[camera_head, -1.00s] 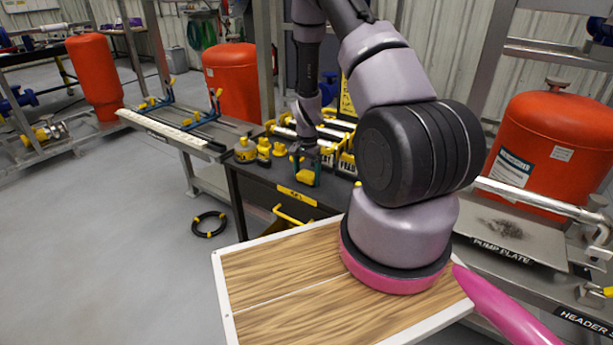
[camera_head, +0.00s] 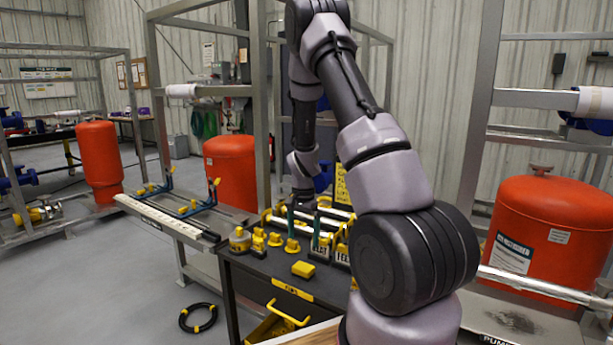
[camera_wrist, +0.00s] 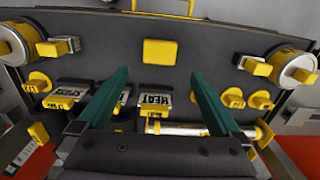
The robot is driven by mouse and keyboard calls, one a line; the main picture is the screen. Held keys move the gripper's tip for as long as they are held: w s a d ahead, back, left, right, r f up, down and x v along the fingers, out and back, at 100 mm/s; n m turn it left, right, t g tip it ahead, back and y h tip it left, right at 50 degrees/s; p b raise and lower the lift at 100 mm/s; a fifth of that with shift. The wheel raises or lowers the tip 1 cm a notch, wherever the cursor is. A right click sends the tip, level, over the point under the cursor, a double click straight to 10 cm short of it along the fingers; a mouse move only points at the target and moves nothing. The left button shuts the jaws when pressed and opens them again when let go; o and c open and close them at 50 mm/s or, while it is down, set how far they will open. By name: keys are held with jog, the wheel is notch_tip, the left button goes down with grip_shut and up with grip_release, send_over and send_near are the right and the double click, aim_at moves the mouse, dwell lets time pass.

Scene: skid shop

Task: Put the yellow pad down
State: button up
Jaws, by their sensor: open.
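The yellow pad (camera_head: 303,269) lies flat on the dark bench top (camera_head: 258,263), close to its front edge. In the wrist view the pad (camera_wrist: 160,52) sits alone on bare surface, beyond my fingertips and apart from them. My gripper (camera_head: 303,222) is above the bench, farther back than the pad. In the wrist view my gripper (camera_wrist: 158,77) has its two green fingers spread wide with nothing held between them.
A yellow drawer handle (camera_head: 288,313) juts from the front. A red tank (camera_head: 545,230) stands at right. Bench surface around the pad is clear.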

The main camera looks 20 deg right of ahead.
jog(key=s+a+r+n+t+y, duration=0.1)
jog(key=s+a+r+n+t, duration=0.15)
jog(key=r, duration=0.95)
jog(key=s+a+r+n+t, duration=0.1)
jog(key=s+a+r, duration=0.25)
jog(key=r, duration=0.85)
jog(key=s+a+r+n+t, duration=0.1)
jog(key=s+r+t, duration=0.1)
jog(key=s+r, duration=0.4)
jog(key=s+a+r+n+t, duration=0.1)
jog(key=s+r+n, duration=0.1)
jog(key=s+r, duration=0.5)
jog(key=s, duration=0.5)
jog(key=shift+a+t+y, duration=0.3)
jog(key=shift+t+y, duration=0.05)
jog(key=shift+y, duration=0.05)
jog(key=shift+n, duration=0.25)
